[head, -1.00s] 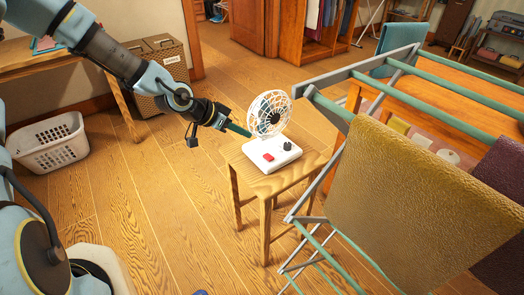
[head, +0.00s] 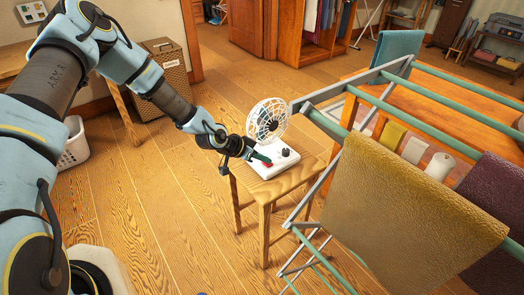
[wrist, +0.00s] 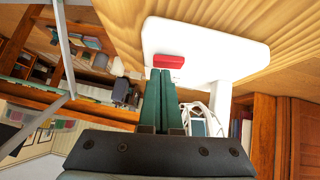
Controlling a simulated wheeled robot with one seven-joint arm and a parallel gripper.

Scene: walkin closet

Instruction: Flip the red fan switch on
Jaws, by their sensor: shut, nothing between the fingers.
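The white fan (head: 267,119) stands upright on its white base (head: 290,163), on a small wooden stool. The red switch (head: 266,165) is on the base, partly hidden by my gripper in the head view. A dark knob (head: 286,153) is to the right of the switch. My gripper (head: 268,160) is shut and empty, its green fingers over the base at the switch. In the wrist view the red switch (wrist: 169,62) lies just past the tips of my gripper (wrist: 160,72). I cannot tell whether they touch, or which way the switch is tipped.
The wooden stool (head: 257,194) has a small top. A drying rack (head: 318,96) with a mustard towel (head: 400,205) stands close on the right. A white laundry basket (head: 76,145) and a wicker hamper (head: 165,70) are at the left. Floor left of the stool is clear.

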